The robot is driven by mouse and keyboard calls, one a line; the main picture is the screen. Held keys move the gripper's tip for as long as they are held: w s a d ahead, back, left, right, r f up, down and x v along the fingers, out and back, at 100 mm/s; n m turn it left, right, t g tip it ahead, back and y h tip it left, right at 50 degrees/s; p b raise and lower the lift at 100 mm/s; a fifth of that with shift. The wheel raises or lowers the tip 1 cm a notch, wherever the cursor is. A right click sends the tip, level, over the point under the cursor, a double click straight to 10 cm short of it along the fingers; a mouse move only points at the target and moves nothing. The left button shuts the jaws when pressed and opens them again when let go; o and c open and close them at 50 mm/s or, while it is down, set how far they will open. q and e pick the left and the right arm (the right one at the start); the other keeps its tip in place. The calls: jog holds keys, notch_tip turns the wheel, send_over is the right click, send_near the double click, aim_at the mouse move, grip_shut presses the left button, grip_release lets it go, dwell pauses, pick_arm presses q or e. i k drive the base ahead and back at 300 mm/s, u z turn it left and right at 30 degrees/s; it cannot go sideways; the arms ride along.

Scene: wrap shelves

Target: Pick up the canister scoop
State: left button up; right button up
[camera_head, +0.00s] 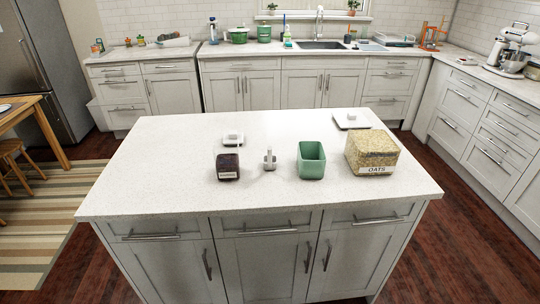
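A small pale grey item (269,160), which looks like the scoop, stands on the white island top (180,150) between a dark canister and a green canister. Its upper part is a narrow upright piece; its fine shape is too small to make out. The dark canister (227,167) has a white label and stands to its left. The open, green, square canister (311,166) stands to its right and looks empty. A large clear canister (371,153) of flakes, labelled OATS, stands farther right. Neither of my grippers is in view.
A small pale lid (232,138) lies behind the dark canister. A larger lid (352,120) lies near the island's back right edge. The island's left part and front strip are clear. Counters with a sink (320,45) and a stand mixer (510,50) are beyond.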

aim_at(269, 160)
jog(key=z, duration=0.1)
jog(key=k, duration=0.35)
jog(key=u, duration=0.75)
jog(key=i, duration=1.15)
jog(key=z, duration=0.1)
